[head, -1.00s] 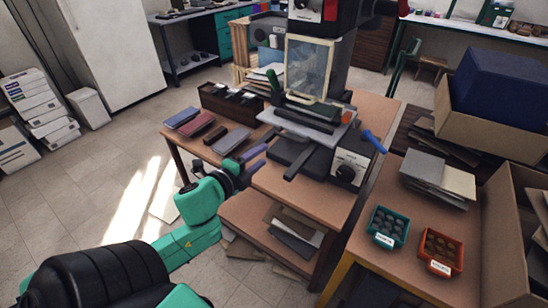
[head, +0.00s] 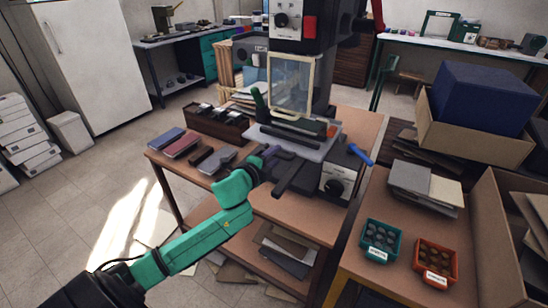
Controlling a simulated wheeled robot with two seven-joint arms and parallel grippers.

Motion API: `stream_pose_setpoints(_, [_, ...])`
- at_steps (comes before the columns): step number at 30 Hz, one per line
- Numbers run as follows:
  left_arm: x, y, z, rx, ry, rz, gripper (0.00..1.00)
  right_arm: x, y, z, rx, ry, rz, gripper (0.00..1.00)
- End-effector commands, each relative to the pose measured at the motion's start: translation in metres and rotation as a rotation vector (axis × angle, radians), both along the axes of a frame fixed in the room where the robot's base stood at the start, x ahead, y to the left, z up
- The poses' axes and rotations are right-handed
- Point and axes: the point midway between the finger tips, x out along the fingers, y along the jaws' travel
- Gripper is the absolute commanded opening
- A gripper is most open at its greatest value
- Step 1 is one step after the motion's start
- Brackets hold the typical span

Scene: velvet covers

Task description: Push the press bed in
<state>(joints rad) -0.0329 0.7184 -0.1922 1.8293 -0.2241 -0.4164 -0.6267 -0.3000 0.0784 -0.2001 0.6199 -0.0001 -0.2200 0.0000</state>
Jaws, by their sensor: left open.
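The press (head: 298,30) stands on a wooden table in the middle of the head view. Its press bed (head: 262,132) is a flat grey plate that sticks out toward me at the front, under the framed guard (head: 291,86). A dark bar lies across the bed. My left gripper (head: 271,152) is open and empty at the bed's near left edge, beside the dark rail (head: 296,175) below it. I cannot tell whether it touches the bed. My right gripper is not in view.
Several covers (head: 182,145) lie on the table left of the bed, before a dark wooden rack (head: 212,122). A control box (head: 338,181) with a blue handle (head: 361,154) stands right of the bed. A teal tray (head: 382,240) and an orange tray (head: 436,262) sit on the right table.

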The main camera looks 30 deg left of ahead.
Motion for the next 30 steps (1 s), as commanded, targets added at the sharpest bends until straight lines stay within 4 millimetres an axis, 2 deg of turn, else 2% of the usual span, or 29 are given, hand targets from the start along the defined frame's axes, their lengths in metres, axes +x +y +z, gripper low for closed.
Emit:
stream_pose_setpoints(6, [0.0005, -0.0003, -0.0002, 0.0, 0.0, -0.001, 0.47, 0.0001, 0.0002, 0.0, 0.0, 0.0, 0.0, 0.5])
stream_pose_setpoints(8, [0.0005, -0.0003, -0.0002, 0.0, 0.0, -0.001, 0.24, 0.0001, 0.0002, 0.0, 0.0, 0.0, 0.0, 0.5])
stream_pose_setpoints(9, [0.0004, -0.0003, -0.0002, 0.0, 0.0, -0.001, 0.09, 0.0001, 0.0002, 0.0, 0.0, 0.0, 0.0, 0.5])
stream_pose_setpoints(10, [0.0004, -0.0003, -0.0002, 0.0, 0.0, -0.001, 0.0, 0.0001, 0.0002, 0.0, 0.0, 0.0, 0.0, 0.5])
stream_pose_setpoints(30, [0.0001, -0.0004, -0.0005, 0.0, 0.0, -0.001, 0.0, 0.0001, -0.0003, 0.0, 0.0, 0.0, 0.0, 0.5])
